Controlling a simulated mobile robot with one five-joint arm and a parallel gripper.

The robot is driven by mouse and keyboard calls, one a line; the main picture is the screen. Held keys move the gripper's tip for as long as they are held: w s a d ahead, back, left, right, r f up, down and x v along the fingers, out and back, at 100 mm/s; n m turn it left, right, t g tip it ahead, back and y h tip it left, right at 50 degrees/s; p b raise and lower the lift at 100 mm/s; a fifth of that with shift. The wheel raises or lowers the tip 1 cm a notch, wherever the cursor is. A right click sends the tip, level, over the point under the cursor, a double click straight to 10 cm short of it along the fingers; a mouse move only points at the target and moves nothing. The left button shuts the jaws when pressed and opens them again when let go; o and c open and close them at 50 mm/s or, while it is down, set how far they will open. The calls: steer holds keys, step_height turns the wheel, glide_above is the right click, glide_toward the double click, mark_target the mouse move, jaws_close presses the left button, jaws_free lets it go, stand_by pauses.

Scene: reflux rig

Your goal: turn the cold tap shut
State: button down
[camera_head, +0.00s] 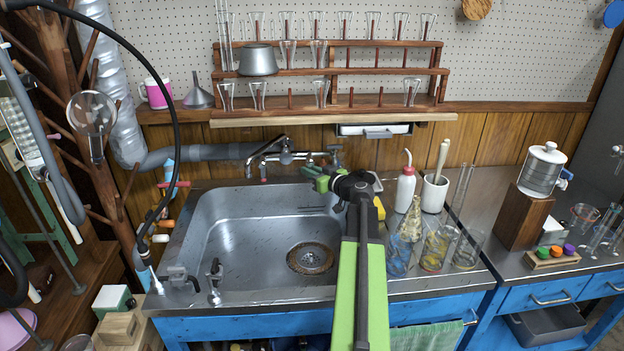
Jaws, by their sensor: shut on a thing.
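The cold tap handle (335,153) is at the tap's right end, upright and small in view. My gripper (319,174) is at this right end, just in front of and below the handle, at the end of my green and black arm coming from the lower right. Its jaws are shut on the cold tap. The exact contact of the fingers is partly hidden by the gripper itself.
A white wash bottle (405,187), a white mortar (434,192) and glass beakers (438,249) stand close right of my arm. A wooden glassware rack (330,68) is above. Small fittings (214,280) stand at the sink's front left.

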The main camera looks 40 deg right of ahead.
steer(key=c, duration=1.4)
jaws_free()
steer(key=shift+c, duration=0.2)
steer(key=s+a+r+p, duration=0.2)
steer(key=s, duration=1.5)
steer(key=shift+s, duration=0.15)
